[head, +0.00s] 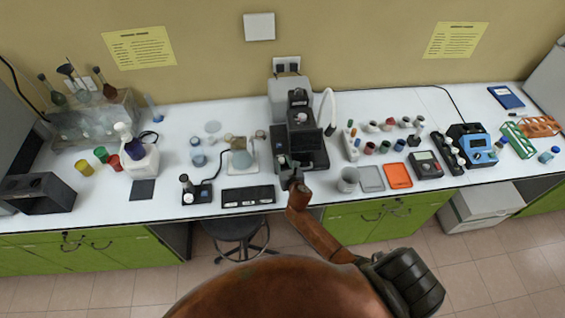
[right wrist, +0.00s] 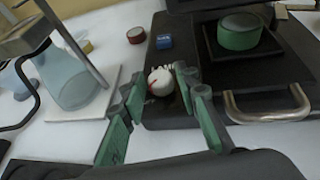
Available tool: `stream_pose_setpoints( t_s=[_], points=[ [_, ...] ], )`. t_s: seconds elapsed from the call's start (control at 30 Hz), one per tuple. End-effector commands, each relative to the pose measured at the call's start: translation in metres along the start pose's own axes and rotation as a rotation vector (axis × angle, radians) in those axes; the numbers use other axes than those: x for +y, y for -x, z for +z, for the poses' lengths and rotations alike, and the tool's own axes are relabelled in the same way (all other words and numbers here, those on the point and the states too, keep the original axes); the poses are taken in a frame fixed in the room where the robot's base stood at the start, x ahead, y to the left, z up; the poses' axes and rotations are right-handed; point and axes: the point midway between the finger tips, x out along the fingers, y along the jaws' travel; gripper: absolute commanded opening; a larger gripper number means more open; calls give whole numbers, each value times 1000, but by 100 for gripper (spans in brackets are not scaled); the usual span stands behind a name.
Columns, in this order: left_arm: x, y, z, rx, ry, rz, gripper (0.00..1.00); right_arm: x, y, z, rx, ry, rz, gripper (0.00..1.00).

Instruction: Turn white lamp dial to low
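The white dial (right wrist: 161,80) shows in the right wrist view as a small round knob with a red pointer line, on a black base with small white markings around it. My right gripper (right wrist: 157,88) is open, with its green-padded fingers on either side of the dial. A gap shows on the dial's left; I cannot tell if the right finger touches it. In the head view my right gripper (head: 289,172) is at the front left of the black instrument (head: 312,150) and hides the dial. A white gooseneck lamp (head: 329,108) stands at that instrument's right. My left gripper is not in view.
In the right wrist view, a glass flask (right wrist: 72,80) stands on a white plate left of my gripper. A metal handle (right wrist: 268,112) and a green-rimmed round dish (right wrist: 239,32) are to the right. In the head view a black tray (head: 248,196) lies left of my gripper.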

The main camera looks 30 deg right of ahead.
Motion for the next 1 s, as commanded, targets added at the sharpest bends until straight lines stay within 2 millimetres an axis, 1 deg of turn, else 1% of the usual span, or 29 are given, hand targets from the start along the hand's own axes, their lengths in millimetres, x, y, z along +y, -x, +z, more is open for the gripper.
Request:
stream_pose_setpoints(
  t_s=[0.2, 0.6, 0.87, 1.0],
  points=[
    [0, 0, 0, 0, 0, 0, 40, 0, 0, 0, 0, -1, 0, 28],
    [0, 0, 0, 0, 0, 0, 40, 0, 0, 0, 0, -1, 0, 0],
    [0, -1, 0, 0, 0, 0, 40, 1, 0, 0, 0, -9, -12, 0],
    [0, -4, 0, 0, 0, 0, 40, 2, 0, -1, 0, -25, -51, 0]
  ],
)
